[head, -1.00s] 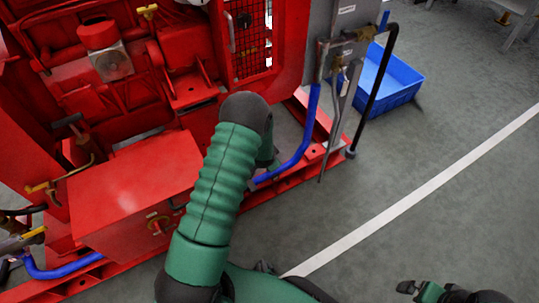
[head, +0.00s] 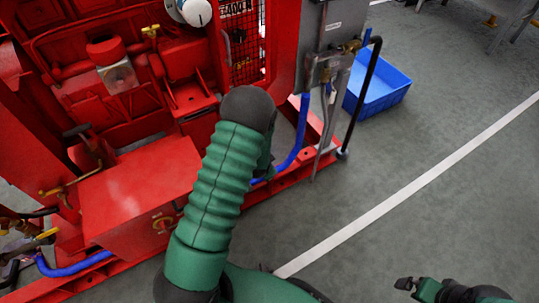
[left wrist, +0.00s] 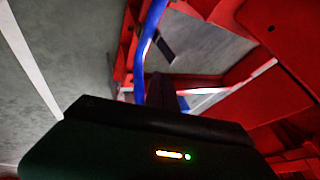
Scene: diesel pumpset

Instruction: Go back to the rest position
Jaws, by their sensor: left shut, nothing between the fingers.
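My left arm's green ribbed sleeve (head: 212,190) rises from the bottom of the head view to a dark joint in front of the red pumpset (head: 140,200). The left gripper is hidden there. In the left wrist view the dark left gripper (left wrist: 162,92) is shut and empty, with the blue pipe (left wrist: 150,35) and red frame (left wrist: 232,85) beyond it. My right gripper (head: 405,284) shows small at the lower right of the head view, over bare floor. Its jaw gap is too small to judge.
The blue pipe (head: 299,135) and black bent handle (head: 361,95) stand at the pumpset's right end. A blue crate (head: 384,98) sits on the floor behind. A white line (head: 420,181) crosses the clear grey floor to the right.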

